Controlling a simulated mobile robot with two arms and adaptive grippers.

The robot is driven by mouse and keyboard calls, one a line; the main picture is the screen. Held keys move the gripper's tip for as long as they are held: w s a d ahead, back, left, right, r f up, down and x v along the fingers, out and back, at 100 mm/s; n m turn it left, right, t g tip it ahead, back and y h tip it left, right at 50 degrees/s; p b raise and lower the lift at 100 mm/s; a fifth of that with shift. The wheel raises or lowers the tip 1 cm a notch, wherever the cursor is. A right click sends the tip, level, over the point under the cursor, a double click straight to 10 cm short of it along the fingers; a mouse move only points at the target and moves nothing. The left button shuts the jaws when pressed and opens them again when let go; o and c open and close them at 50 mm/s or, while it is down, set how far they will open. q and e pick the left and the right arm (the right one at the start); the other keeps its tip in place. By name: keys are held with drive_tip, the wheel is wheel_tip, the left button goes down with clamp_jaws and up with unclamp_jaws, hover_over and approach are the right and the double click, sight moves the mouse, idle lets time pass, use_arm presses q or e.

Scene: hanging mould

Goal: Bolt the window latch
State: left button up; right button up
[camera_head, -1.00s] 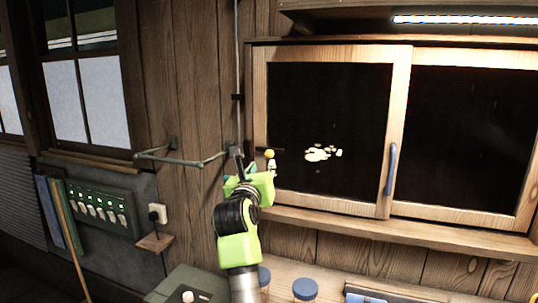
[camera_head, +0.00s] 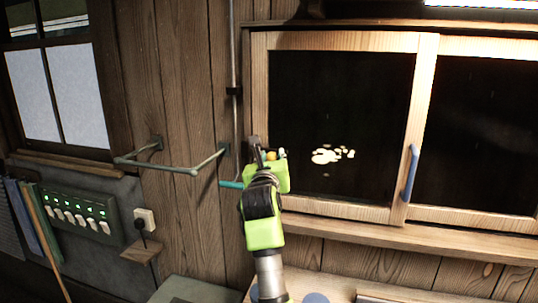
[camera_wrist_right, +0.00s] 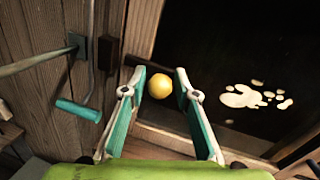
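A round yellow knob (camera_head: 271,156) sits at the left edge of the wooden window frame (camera_head: 259,90), partly hidden by my right gripper. In the right wrist view the yellow knob (camera_wrist_right: 159,87) shows between the two spread fingers, with the dark pane behind it. I cannot tell whether the fingers touch it. My right gripper (camera_wrist_right: 159,72) is open; its green body (camera_head: 270,177) shows just below the knob in the head view. A dark metal plate (camera_wrist_right: 107,53) is on the wood left of the knob; whether it belongs to the latch is unclear. My left gripper is not in view.
A jointed metal arm (camera_head: 170,165) juts from the wall left of the gripper. A crank with a teal grip (camera_wrist_right: 77,110) hangs close to the left finger. A blue handle (camera_head: 411,173) is on the window. The sill (camera_head: 390,235) runs below.

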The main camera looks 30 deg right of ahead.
sight(261, 149)
drive_tip(key=shift+s+r, duration=0.1)
drive_tip(key=shift+s, duration=0.1)
clamp_jaws()
drive_tip(key=shift+w+a, duration=0.15)
drive_tip(key=shift+a, duration=0.05)
drive_tip(key=shift+w+a+r+b, duration=0.1)
drive_tip(key=shift+w+a+b, duration=0.5)
drive_tip(key=shift+w+a, duration=0.6)
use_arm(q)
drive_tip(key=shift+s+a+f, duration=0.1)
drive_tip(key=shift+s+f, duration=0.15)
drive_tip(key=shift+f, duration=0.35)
use_arm(e)
drive_tip(key=shift+d, duration=0.15)
unclamp_jaws()
drive_tip(key=shift+w, duration=0.25)
